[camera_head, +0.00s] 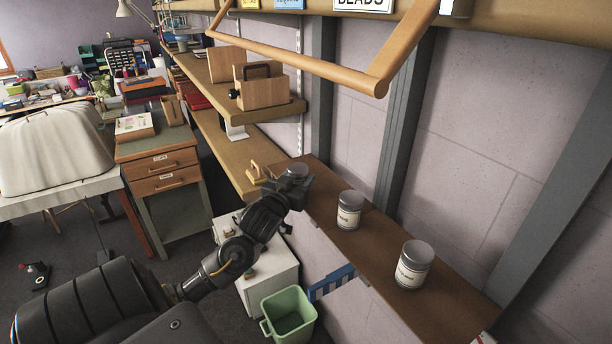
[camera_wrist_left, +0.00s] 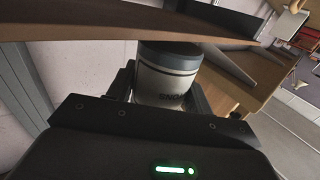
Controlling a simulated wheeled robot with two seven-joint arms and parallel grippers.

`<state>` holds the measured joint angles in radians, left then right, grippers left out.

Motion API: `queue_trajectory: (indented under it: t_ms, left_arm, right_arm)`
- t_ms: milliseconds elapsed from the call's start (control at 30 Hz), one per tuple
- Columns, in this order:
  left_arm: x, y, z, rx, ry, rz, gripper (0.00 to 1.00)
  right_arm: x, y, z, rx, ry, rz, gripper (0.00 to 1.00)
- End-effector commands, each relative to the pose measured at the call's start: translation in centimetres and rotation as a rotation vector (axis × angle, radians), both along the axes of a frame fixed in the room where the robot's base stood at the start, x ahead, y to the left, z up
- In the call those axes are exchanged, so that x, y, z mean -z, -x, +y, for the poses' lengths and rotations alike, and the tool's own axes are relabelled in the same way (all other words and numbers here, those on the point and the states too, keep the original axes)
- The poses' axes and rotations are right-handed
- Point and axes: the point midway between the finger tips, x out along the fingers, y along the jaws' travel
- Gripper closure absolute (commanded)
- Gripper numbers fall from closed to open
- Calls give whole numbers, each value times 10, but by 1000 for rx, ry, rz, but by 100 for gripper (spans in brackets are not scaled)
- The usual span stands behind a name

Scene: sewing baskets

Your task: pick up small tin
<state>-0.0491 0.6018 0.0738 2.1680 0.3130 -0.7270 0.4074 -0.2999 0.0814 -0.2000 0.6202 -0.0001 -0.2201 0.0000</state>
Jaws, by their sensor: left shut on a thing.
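A tin with a grey lid (camera_head: 297,170) is between the fingers of my left gripper (camera_head: 294,184) at the far end of the brown wall shelf (camera_head: 375,255). In the left wrist view the tin (camera_wrist_left: 168,74) has a pale body with dark lettering and a dark band below its grey lid. The fingers of my left gripper (camera_wrist_left: 165,92) are shut on its sides. In the head view the gripper hides most of the tin's body, and I cannot tell whether it touches the shelf. My right gripper is not in view.
Two similar labelled tins, a middle one (camera_head: 349,211) and a larger-looking near one (camera_head: 413,265), stand on the same shelf. A wooden rail (camera_head: 300,62) hangs above. A green bin (camera_head: 288,315) and a white cabinet (camera_head: 268,275) stand below. A wooden box (camera_head: 262,92) sits on a farther shelf.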

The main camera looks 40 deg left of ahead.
Motion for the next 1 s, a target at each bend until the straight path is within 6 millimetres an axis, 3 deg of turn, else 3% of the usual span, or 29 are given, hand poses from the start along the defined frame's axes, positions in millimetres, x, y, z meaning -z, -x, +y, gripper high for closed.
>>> queue_trajectory:
  t_ms: [400, 500, 700, 1000]
  left_arm:
    - [2, 75, -27, 0, 2, -2, 76]
    - [-2, 88, -31, 1, 4, 1, 76]
    - [-1, 103, -36, 0, 2, -1, 76]
    - [-1, 106, -37, 0, 0, -1, 76]
  right_arm:
    - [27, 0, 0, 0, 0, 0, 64]
    - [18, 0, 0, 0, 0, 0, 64]
    - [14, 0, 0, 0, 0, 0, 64]
    - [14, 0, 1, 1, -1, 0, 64]
